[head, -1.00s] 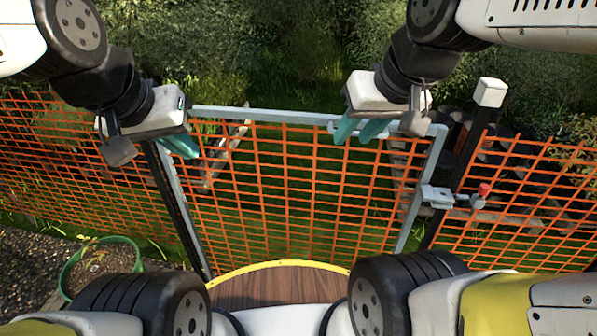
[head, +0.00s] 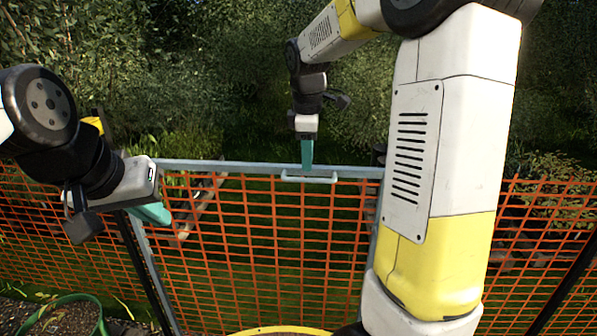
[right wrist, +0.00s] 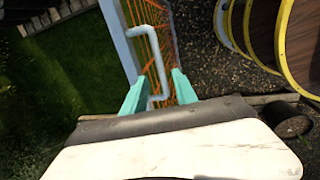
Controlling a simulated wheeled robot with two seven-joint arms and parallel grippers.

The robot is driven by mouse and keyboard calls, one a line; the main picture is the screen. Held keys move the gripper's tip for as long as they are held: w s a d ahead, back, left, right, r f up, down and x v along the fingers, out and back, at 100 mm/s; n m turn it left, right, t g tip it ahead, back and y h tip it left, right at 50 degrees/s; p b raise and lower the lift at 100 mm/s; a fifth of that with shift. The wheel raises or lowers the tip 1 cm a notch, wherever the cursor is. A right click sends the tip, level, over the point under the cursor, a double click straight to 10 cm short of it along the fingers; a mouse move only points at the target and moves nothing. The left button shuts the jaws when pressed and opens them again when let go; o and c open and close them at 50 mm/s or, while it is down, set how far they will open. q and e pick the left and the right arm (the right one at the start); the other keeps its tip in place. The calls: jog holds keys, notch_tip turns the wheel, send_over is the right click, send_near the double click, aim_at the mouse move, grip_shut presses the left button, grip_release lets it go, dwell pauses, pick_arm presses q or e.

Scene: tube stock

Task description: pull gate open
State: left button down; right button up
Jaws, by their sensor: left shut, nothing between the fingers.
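The gate has a grey metal frame (head: 240,167) filled with orange mesh and stands across the middle of the head view. A pale pull handle (head: 309,179) is fixed at its top rail; it also shows in the right wrist view (right wrist: 156,60). My right gripper (head: 307,166) points down at the rail by the handle. In the right wrist view its teal fingers (right wrist: 158,84) are apart, with the handle between them; I cannot tell whether they touch it. My left gripper (head: 165,216) is shut and empty near the gate's left post. My right arm hides the gate's right side and latch.
Orange mesh fence (head: 545,240) continues to the right, and more mesh (head: 50,235) to the left. A green pot rim (head: 88,300) shows at the lower left. Grass and dense bushes (head: 210,75) lie beyond the gate.

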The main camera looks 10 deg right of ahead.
aim_at(307, 179)
jog(key=f, duration=0.2)
jog(key=w+f, duration=0.1)
jog(key=f, duration=0.2)
jog(key=shift+d+f, duration=0.15)
grip_shut()
dwell(1.3)
